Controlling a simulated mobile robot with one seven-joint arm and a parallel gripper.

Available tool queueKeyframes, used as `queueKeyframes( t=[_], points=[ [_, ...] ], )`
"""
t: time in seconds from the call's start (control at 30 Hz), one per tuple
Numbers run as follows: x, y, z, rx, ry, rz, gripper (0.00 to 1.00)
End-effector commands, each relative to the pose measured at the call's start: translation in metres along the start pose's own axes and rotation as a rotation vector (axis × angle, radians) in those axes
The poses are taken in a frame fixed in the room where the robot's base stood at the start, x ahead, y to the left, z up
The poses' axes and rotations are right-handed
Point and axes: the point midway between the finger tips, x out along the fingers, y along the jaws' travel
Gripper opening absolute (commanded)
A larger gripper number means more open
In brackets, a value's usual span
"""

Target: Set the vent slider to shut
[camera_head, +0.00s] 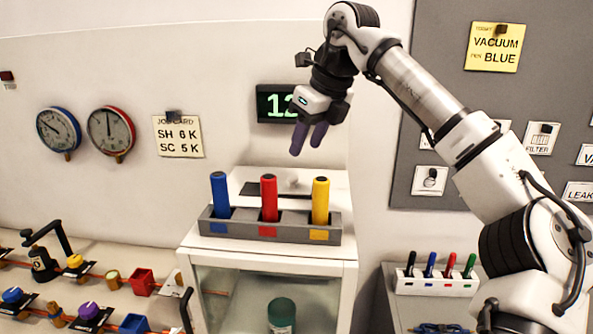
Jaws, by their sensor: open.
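My gripper (309,139) hangs above the white cabinet, its two purple-grey fingers pointing down, open and empty. A small pale knob (294,183) shows near the strip's right part; this looks like the vent slider. My gripper is well above the knob and apart from it. The rack and its upright cylinders partly hide the strip. Any open or shut marking is too small to read.
A grey rack (222,227) with blue, red and yellow cylinders stands at the front of the cabinet top (300,262). A pen holder (436,287) stands at right. A green-lidded jar (281,311) is inside the cabinet. Valves and pipes fill the lower left. A display hangs behind my gripper.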

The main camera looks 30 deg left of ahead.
Motion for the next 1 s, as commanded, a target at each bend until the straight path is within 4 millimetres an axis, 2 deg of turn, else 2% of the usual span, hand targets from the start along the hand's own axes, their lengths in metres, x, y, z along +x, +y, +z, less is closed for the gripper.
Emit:
queueKeyframes(
  t=[0.2,0.4,0.6,0.83,0.87,1.0],
  points=[
    [0.046,0.0,0.0,0.0,0.0,0.003,0.43],
    [0.075,0.0,0.001,0.001,-0.001,0.001,0.43],
    [0.086,0.0,0.0,0.001,-0.001,0.0,0.43],
    [0.087,0.0,0.0,0.001,-0.001,0.0,0.43],
    [0.087,0.0,0.0,0.001,-0.001,-0.001,0.41],
    [0.087,0.0,0.0,0.001,-0.001,-0.001,0.23]
  ],
)
